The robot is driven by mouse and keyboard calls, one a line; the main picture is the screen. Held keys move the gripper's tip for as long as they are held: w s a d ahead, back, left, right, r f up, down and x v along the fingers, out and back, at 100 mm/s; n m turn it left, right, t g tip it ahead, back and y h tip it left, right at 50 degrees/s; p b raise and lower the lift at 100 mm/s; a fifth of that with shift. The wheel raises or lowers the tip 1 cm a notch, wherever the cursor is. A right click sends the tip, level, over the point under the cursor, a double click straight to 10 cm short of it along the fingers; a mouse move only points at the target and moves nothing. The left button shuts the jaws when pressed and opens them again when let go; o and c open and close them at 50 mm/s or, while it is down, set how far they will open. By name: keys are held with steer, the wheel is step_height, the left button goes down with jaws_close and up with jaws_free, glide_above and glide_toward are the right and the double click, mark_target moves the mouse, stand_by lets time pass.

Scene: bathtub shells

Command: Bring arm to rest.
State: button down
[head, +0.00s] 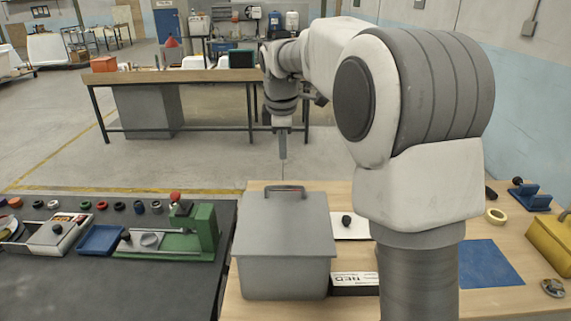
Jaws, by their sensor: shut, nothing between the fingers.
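My arm rises at the right of the head view and reaches away over the wooden table. My gripper (282,146) points down from the arm's far end, in the air above the table's back edge. Its fingers look closed together with nothing held. A grey lidded box (285,245) with a dark handle stands on the table, nearer than the gripper and below it in the picture. The gripper appears apart from the box.
A dark bench (110,285) at left carries a green press-like device (203,232), a blue tray (101,239) and several small rings. On the wooden table (490,295) are a blue mat (485,263), a tape roll (495,216) and a yellow box (552,240). Open floor lies behind.

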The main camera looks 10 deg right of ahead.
steer(key=s+r+m, duration=0.3)
steer(key=s+r, duration=0.4)
steer(key=s, duration=0.2)
steer(key=s+f+m, duration=0.2)
steer(key=s+m, duration=0.2)
steer(key=s, duration=0.4)
steer(key=s+d+f+m+t, duration=0.1)
steer(key=s+f+m, duration=0.2)
steer(key=s, duration=0.5)
steer(key=s+d+f+m+t, duration=0.1)
steer(key=s+f+m, duration=0.2)
steer(key=s+m, duration=0.2)
steer(key=s, duration=0.3)
steer(key=shift+s+m+y, duration=0.2)
steer(key=shift+m+y, duration=0.2)
